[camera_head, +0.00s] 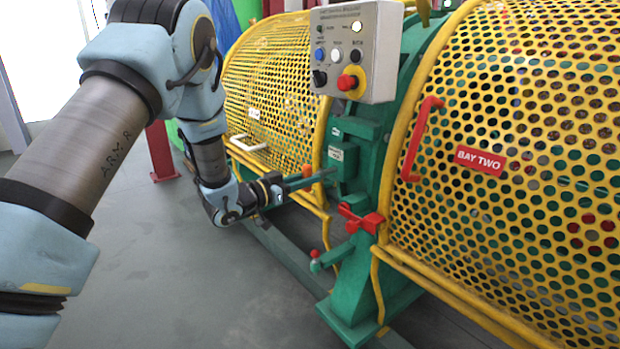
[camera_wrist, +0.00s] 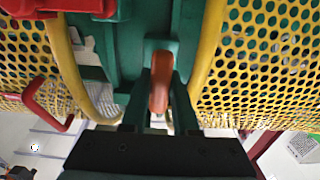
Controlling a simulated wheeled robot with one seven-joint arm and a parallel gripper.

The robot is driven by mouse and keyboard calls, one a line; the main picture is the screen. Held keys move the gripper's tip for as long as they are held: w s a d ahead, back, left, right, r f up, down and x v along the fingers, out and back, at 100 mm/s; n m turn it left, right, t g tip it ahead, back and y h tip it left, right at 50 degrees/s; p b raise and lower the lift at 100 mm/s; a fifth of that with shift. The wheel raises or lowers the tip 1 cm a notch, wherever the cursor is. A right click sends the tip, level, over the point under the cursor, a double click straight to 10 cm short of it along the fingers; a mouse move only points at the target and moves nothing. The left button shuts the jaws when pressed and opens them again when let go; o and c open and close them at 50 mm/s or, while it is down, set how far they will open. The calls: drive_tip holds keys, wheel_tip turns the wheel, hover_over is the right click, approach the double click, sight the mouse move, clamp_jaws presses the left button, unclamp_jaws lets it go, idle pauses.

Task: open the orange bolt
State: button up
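The orange bolt (camera_wrist: 159,82) is an upright rounded orange handle on a green bracket, seen in the middle of the wrist view. In the head view, the orange bolt (camera_head: 307,171) shows as a small orange spot by the fingers. My gripper (camera_head: 322,175) reaches to the green frame between the two yellow guards. In the wrist view, my gripper (camera_wrist: 160,90) has one dark finger on each side of the bolt, very close to it. Whether both fingers press on it cannot be told. The bolt's far end is hidden.
A grey control box (camera_head: 357,50) with buttons hangs above the bolt. A red bolt (camera_head: 361,219) sits at the lower right, beside the Bay Two guard (camera_head: 510,130) with its red handle (camera_head: 422,138). The left yellow guard (camera_head: 270,85) has a white handle (camera_head: 248,143). Floor at left is clear.

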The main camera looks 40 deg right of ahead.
drive_tip(key=o, duration=0.4)
drive_tip(key=a, duration=1)
drive_tip(key=shift+w+a, duration=0.3)
drive_tip(key=shift+a, duration=0.1)
